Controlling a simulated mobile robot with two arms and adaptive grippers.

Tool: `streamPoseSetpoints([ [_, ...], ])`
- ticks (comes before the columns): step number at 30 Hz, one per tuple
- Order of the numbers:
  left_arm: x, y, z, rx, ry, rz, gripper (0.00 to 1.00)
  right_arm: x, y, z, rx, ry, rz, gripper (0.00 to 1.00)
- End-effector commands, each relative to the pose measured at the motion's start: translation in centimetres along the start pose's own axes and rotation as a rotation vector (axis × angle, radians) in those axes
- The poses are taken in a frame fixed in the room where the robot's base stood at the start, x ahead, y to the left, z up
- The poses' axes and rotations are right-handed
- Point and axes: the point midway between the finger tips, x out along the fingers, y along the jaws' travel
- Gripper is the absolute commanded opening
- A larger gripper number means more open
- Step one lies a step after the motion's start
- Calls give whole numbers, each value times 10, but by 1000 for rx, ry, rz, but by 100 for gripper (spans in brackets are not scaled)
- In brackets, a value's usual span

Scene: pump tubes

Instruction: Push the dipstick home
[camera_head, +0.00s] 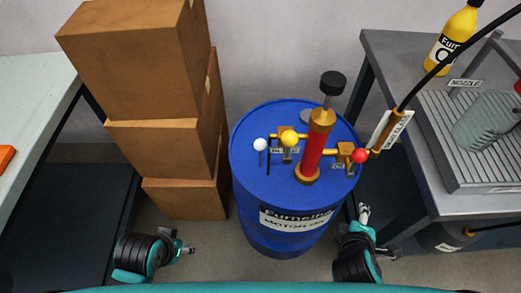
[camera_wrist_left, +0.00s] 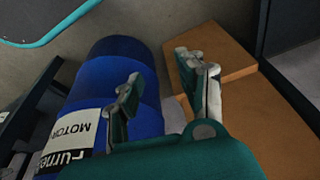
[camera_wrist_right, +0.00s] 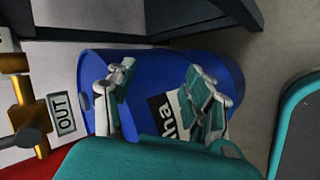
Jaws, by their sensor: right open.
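A blue drum (camera_head: 265,225) stands on the floor, with a red and brass pump (camera_head: 313,150) upright on its lid. A white ball knob (camera_head: 260,144) on a thin dark stem, a yellow ball knob (camera_head: 289,138) and a red ball knob (camera_head: 359,156) show around the pump. I cannot tell for sure which is the dipstick. My right gripper (camera_head: 377,232) is open and empty, low at the drum's right; its spread fingers show in the right wrist view (camera_wrist_right: 158,95). My left gripper (camera_head: 189,249) is open and empty, left of the drum, as the left wrist view (camera_wrist_left: 165,90) shows.
Cardboard boxes (camera_head: 160,150) are stacked left of the drum. A grey bench (camera_head: 395,60) at right carries a yellow bottle (camera_head: 455,35) and a grey tray (camera_head: 440,140). A black hose (camera_head: 445,62) runs above it.

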Motion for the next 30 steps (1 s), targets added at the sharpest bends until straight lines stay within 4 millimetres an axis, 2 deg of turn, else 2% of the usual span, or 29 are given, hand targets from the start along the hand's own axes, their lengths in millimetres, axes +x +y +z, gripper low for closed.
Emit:
streamPoseSetpoints([
  [4,20,1,3,1,-8,2,39,-18,24,-32,-529,16,285,53],
  [7,33,2,5,2,-14,3,39,-44,32,-67,-920,6,501,53],
  [12,53,3,9,3,-21,5,39,-95,22,-126,-1477,-53,844,53],
  [15,61,3,11,3,-23,5,39,-121,9,-150,-1698,-98,1000,53],
  [18,65,3,12,4,-25,6,39,-136,0,-164,-1820,-133,1095,53],
  [21,68,4,13,4,-26,6,39,-140,-2,-171,-1866,-151,1131,53],
  [26,76,4,16,5,-32,7,39,-130,10,-183,-1865,-158,1131,53],
  [30,92,5,22,6,-43,8,39,-114,26,-202,-1862,-157,1130,53],
])
